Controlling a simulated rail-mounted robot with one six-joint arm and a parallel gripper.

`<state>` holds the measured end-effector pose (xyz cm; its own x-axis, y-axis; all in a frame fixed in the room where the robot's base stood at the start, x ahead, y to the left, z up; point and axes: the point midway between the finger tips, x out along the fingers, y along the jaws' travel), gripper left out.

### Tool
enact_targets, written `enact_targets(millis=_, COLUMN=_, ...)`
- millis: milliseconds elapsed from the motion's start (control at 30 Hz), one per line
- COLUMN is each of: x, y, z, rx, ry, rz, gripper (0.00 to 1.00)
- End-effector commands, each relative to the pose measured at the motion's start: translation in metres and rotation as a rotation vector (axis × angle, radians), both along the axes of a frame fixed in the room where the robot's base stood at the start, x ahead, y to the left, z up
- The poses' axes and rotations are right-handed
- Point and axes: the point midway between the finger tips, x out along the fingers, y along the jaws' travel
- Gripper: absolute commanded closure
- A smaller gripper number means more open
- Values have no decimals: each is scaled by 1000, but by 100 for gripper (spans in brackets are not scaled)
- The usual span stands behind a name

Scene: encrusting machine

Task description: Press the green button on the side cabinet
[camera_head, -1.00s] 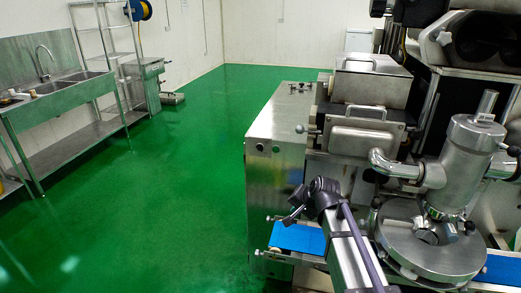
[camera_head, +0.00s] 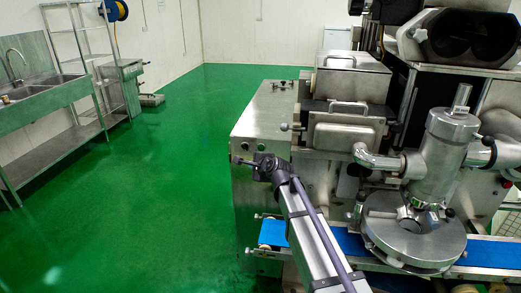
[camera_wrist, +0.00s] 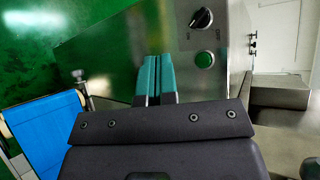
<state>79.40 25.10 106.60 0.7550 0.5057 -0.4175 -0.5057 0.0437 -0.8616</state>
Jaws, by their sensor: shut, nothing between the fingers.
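The green button (camera_wrist: 204,59) is a round cap in a pale ring on the metal face of the side cabinet (camera_wrist: 222,85), in the wrist view. A black rotary knob (camera_wrist: 201,19) sits just above it. My gripper (camera_wrist: 156,58) is shut and empty. Its teal fingers lie left of the button in that picture, and I cannot tell how far they are from the panel. In the head view my gripper (camera_head: 238,159) is in front of the upper part of the cabinet (camera_head: 262,112). The button cannot be made out there.
A blue conveyor belt (camera_head: 484,252) runs below my arm and shows at left in the wrist view (camera_wrist: 42,130). The encrusting machine (camera_head: 440,160) stands right of my arm. Green floor (camera_head: 150,200) is open to the left, with a sink bench (camera_head: 50,100) beyond.

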Motion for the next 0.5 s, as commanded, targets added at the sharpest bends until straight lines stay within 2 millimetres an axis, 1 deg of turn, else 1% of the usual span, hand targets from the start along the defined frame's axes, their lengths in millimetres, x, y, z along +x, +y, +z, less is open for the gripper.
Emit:
enact_targets(millis=167, x=19, y=-2, z=0, rx=-1, ry=0, rz=-1, gripper=100)
enact_targets(millis=500, x=69, y=-7, z=0, rx=-2, ry=-1, rz=0, gripper=100)
